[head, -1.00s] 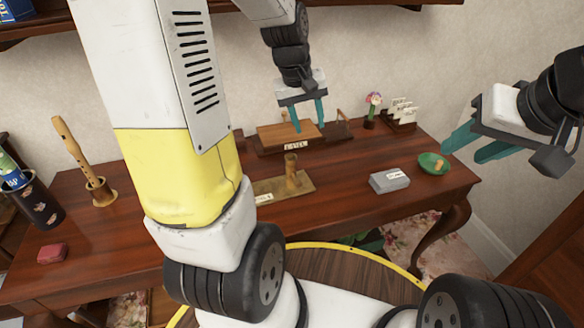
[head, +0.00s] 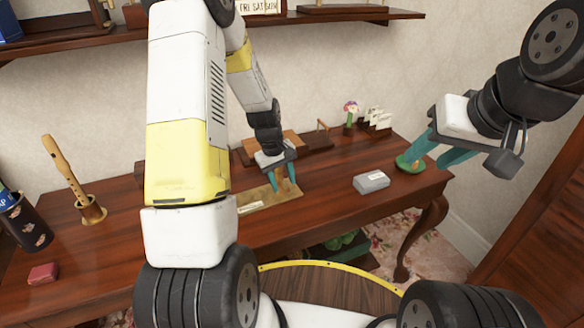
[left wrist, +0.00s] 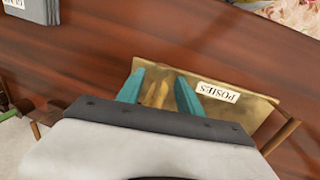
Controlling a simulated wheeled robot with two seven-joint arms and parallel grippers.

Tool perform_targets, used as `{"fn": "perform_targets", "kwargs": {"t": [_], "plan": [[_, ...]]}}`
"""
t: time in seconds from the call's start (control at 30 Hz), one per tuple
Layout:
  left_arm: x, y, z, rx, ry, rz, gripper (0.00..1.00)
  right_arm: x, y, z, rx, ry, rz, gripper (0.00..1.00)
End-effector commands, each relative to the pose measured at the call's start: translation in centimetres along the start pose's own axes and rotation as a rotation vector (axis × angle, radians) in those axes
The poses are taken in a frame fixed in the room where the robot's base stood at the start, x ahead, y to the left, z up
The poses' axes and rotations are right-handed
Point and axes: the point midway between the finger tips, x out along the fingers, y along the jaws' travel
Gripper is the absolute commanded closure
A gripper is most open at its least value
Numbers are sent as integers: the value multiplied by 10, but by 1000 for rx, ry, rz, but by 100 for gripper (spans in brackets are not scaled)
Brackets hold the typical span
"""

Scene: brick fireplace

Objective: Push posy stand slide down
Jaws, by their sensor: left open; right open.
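The posy stand is a flat brass plate (head: 250,203) on the desk with a white label; the label reads POSIES on the plate (left wrist: 240,110) in the left wrist view. A short brass post (left wrist: 156,92) on the plate shows between the teal fingers of my left gripper (head: 287,186). That gripper (left wrist: 160,80) is open, its fingers low over the plate on either side of the post. Whether they touch it I cannot tell. In the head view the gripper mostly hides the post. My right gripper (head: 421,164) is open and empty, in front of the green dish.
A grey box (head: 371,181) stands right of the plate. A green dish (head: 408,165), a flower in a holder (head: 350,118) and a card rack (head: 376,122) stand at the right. A flute on a stand (head: 70,180) and a red box (head: 43,273) are at the left.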

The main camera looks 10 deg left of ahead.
Motion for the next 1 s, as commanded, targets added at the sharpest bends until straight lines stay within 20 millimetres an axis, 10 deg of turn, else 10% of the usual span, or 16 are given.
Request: {"fn": "perform_targets", "kwargs": {"t": [0.33, 0.57, 1.0], "plan": [[6, 0, 0, 0, 1, 0, 57, 0, 0, 0, 0, 0, 0, 57], [6, 0, 0, 0, 1, 0, 100, 0, 0, 0, 0, 0, 0, 57], [6, 0, 0, 0, 1, 0, 100, 0, 0, 0, 0, 0, 0, 57]]}}
